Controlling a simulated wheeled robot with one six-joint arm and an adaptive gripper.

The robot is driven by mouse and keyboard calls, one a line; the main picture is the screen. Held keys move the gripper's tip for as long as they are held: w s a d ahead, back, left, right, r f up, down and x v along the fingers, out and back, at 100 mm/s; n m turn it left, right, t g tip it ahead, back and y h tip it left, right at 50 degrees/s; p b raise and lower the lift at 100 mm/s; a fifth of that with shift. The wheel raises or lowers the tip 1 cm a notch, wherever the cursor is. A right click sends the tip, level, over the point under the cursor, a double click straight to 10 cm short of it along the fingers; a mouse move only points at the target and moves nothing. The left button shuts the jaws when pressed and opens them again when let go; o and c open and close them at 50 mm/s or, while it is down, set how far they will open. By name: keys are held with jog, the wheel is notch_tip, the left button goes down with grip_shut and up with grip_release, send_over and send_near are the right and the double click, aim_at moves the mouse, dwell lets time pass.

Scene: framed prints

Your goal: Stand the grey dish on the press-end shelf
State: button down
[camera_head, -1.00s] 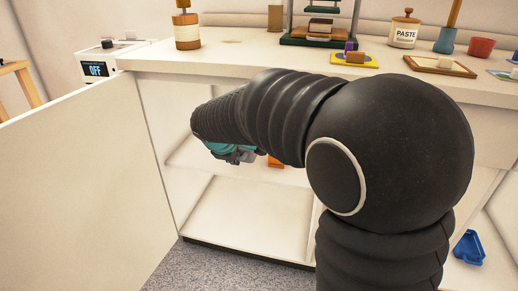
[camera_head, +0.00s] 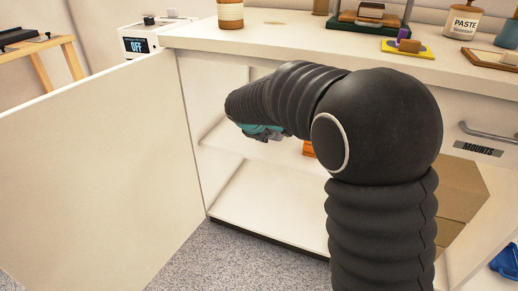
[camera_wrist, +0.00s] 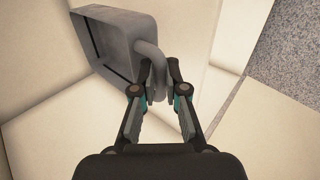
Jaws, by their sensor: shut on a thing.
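The grey dish (camera_wrist: 126,32) shows in the wrist view, tilted on its side with a curved handle. My gripper (camera_wrist: 160,78) is shut on that handle. In the head view my gripper (camera_head: 264,131) is partly hidden behind my arm, inside the open cupboard, and I cannot make out the dish there. The cupboard's middle shelf (camera_head: 228,146) is pale and lies below my gripper. In the wrist view pale panels surround the dish; whether it touches one I cannot tell.
The open cupboard door (camera_head: 95,170) stands at left. An orange box (camera_head: 308,148) sits on the shelf behind my arm. The cupboard floor (camera_head: 270,205) looks clear. The press (camera_head: 368,20) stands on the counter (camera_head: 300,42) above. Cardboard boxes (camera_head: 462,190) are at right.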

jog(key=shift+w+a+f, duration=0.2)
jog(key=shift+a+f, duration=0.2)
jog(key=shift+a, duration=0.3)
notch_tip(320, 180, down, 4)
jog(key=shift+f+b, duration=0.1)
jog(key=shift+b, duration=0.5)
jog(key=c, duration=1.2)
grip_release()
